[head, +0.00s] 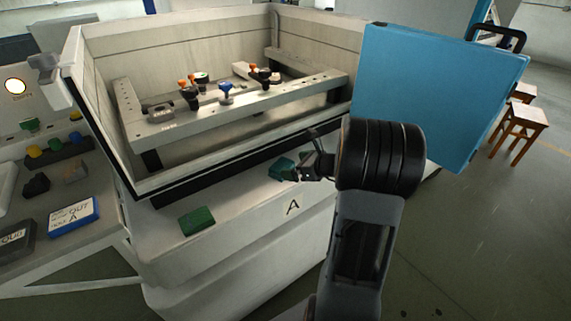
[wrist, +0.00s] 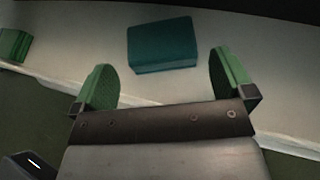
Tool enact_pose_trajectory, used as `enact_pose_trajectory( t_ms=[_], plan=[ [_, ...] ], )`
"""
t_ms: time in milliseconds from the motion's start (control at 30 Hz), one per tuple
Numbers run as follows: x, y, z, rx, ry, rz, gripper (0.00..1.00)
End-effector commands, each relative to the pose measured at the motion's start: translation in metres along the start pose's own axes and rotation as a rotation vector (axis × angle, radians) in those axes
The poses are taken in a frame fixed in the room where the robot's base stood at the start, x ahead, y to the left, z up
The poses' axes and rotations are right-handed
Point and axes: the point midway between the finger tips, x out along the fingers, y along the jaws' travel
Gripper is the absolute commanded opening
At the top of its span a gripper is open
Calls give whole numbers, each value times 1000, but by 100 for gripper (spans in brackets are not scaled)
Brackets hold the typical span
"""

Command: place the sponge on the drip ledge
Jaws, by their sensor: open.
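A teal block (wrist: 162,45), sponge-like, lies flat on the pale drip ledge (wrist: 75,50) in the wrist view, just ahead of the gap between my fingertips. It also shows in the head view (head: 281,168), beside my gripper. A green block (head: 197,220) lies on the same ledge (head: 245,218), further left; its end shows in the wrist view (wrist: 13,44). I cannot tell by looks which block is the sponge. My gripper (head: 306,166) is open and empty, its green-padded fingers (wrist: 162,82) apart, with clear space between them and the teal block.
The open machine tank (head: 110,90) with a clamping frame (head: 205,122) stands behind the ledge. A blue door panel (head: 435,90) stands open at right. Wooden stools (head: 522,118) stand far right.

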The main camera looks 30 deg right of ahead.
Motion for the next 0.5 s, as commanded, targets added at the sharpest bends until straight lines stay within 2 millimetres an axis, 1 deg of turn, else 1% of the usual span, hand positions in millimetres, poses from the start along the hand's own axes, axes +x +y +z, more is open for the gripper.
enact_pose_trajectory(
  t_ms=[33,200,367,433,467,500],
  plan=[
    [-12,-1,2,0,-1,-4,100],
    [-38,-1,1,-1,0,-3,100],
    [-52,1,1,-7,2,3,100],
    [-52,11,4,-56,21,32,100],
    [-50,19,7,-99,36,56,100],
    [-47,35,10,-179,65,103,100]
  ],
)
